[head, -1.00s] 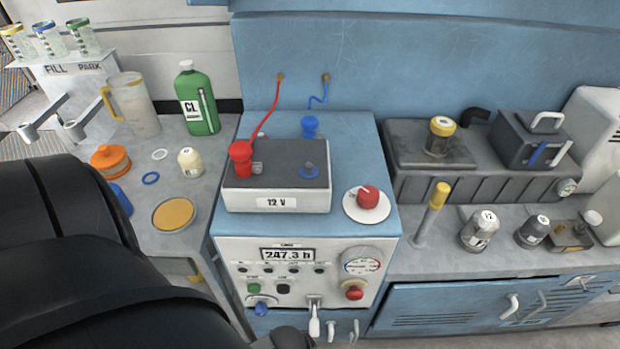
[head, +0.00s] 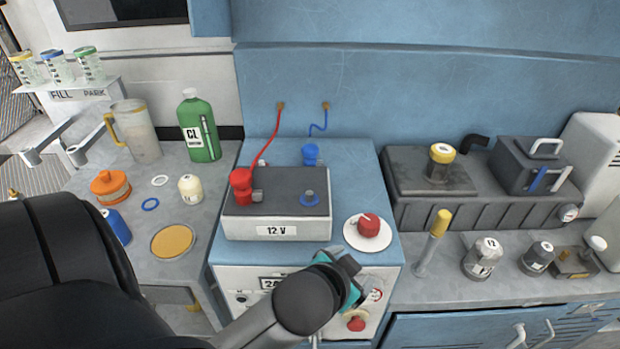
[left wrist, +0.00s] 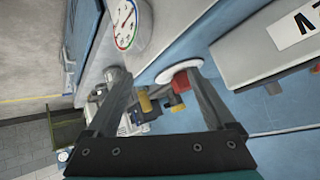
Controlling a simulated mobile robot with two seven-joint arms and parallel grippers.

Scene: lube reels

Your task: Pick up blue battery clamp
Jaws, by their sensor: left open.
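The blue battery clamp (head: 311,154) stands on the blue cabinet top (head: 350,170), just behind the 12 V battery (head: 275,228). A thin blue cable runs from it to the back wall. A red clamp (head: 241,186) sits at the battery's left post. My left gripper (head: 350,282) is in front of the cabinet's panel, well short of the blue clamp, its fingers mostly hidden in the head view. In the left wrist view its two fingers (left wrist: 155,82) are apart, with nothing held between them. My right gripper is not seen.
A red knob on a white disc (head: 368,226) stands right of the battery; it shows beyond a finger in the left wrist view (left wrist: 181,82). A green bottle (head: 199,128) and jars stand on the left bench. Tools and bottles fill the right counter.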

